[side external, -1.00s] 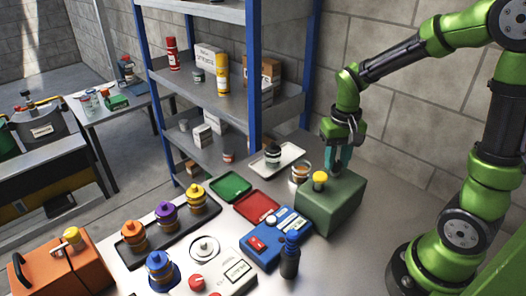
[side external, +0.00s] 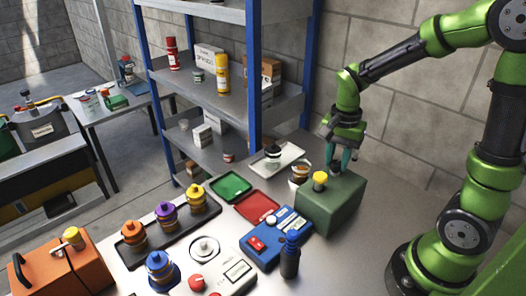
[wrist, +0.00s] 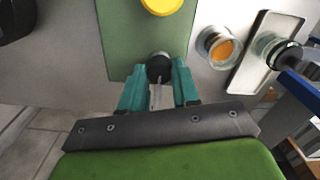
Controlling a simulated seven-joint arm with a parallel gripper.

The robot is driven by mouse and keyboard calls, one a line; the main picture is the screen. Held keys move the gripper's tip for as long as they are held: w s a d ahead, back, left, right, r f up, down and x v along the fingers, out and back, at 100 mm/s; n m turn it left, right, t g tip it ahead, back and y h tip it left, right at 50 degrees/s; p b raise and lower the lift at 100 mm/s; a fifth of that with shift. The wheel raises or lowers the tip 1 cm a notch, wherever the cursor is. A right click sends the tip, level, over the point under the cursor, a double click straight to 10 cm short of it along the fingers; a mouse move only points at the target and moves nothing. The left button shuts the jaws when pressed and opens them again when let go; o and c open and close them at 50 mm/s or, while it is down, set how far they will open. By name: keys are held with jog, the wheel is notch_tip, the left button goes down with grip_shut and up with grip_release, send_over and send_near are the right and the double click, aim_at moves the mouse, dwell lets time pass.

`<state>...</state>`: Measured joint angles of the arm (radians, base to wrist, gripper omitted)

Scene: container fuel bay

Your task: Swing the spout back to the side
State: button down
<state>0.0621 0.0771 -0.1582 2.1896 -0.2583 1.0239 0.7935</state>
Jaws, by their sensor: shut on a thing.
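The green fuel canister (side external: 330,204) stands at the right of the bench, below my gripper. A yellow cap (side external: 320,180) sits on its top, and the cap also shows at the top of the wrist view (wrist: 162,3). The spout (wrist: 159,67) has a dark round end and a thin pale part between my teal fingers. My gripper (side external: 342,165) points down at the back part of the canister's top. Its fingers (wrist: 159,80) are shut on the spout from both sides. In the side view the fingers mostly hide the spout.
A jar with orange contents (side external: 299,174) and a white tray (side external: 290,150) holding a dark-lidded jar are close behind the canister. A blue box (side external: 276,240), a red tray (side external: 257,206) and a blue-topped bottle (side external: 290,262) are to the left. The wall is behind.

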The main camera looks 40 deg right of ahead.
dwell(0.5)
jog(key=c, duration=0.8)
grip_release()
notch_tip(320, 180, up, 17)
jog(key=s+a+f+n+t, duration=0.1)
jog(key=s+a+n+t, duration=0.1)
jog(key=a+n, duration=0.1)
jog(key=s+a+f+n+t+y, duration=0.1)
jog(key=s+a+n+t, duration=0.1)
jog(key=a+n, duration=0.1)
jog(key=s+a+f+n+t+y, duration=0.1)
jog(key=s+a+f+n+t, duration=0.1)
jog(key=a+n+t, duration=0.1)
jog(key=shift+s+a+n, duration=0.2)
jog(key=shift+a+n, duration=0.2)
jog(key=shift+n, duration=0.5)
